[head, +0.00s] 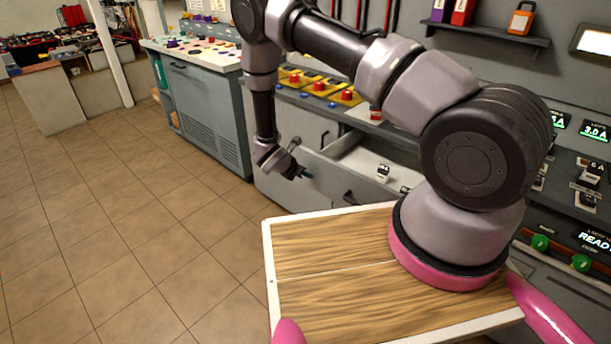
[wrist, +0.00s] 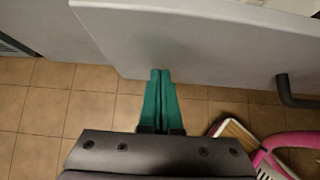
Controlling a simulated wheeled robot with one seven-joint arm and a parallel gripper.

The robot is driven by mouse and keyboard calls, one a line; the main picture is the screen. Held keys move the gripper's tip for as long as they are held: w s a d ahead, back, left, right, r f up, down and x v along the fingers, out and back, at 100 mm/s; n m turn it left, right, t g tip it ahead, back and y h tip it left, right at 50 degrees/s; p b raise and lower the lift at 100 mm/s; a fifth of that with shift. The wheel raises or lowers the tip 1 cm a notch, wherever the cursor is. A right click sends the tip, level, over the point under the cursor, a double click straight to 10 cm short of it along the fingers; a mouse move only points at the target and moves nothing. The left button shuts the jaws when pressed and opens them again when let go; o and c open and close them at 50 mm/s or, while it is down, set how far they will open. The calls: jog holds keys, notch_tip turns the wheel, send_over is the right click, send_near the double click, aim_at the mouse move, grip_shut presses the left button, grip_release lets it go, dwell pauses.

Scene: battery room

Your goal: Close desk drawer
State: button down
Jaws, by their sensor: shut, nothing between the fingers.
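The desk drawer (head: 330,177) is pulled out from the grey desk, and its pale inside shows from above in the head view. Its grey front panel (wrist: 190,35) fills the upper part of the wrist view. The dark drawer handle (wrist: 289,92) is at the right there, and it also shows in the head view at the front panel. My gripper (wrist: 160,73) has teal fingers pressed together with nothing between them. The fingertips overlap the panel's edge in the wrist view; I cannot tell if they touch. In the head view, my gripper (head: 312,175) is by the drawer front's left end.
A small black-and-white item (head: 383,172) lies in the drawer. Red buttons on yellow bases (head: 319,87) stand on the desk top. My wooden-topped base is close to the drawer on the near side. Open tiled floor (head: 130,210) lies to the left.

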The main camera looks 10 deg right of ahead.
jog(key=shift+d, duration=0.1)
jog(key=w+d, duration=0.5)
jog(key=d, duration=0.1)
jog(key=w+d, duration=0.5)
jog(key=d, duration=0.2)
jog(key=w+d, duration=0.5)
jog(key=d, duration=0.1)
jog(key=shift+w+d, duration=0.2)
jog(key=shift+d, duration=0.05)
jog(key=shift+w+d+r, duration=0.1)
jog(key=shift+w+d, duration=0.25)
jog(key=shift+d, duration=0.15)
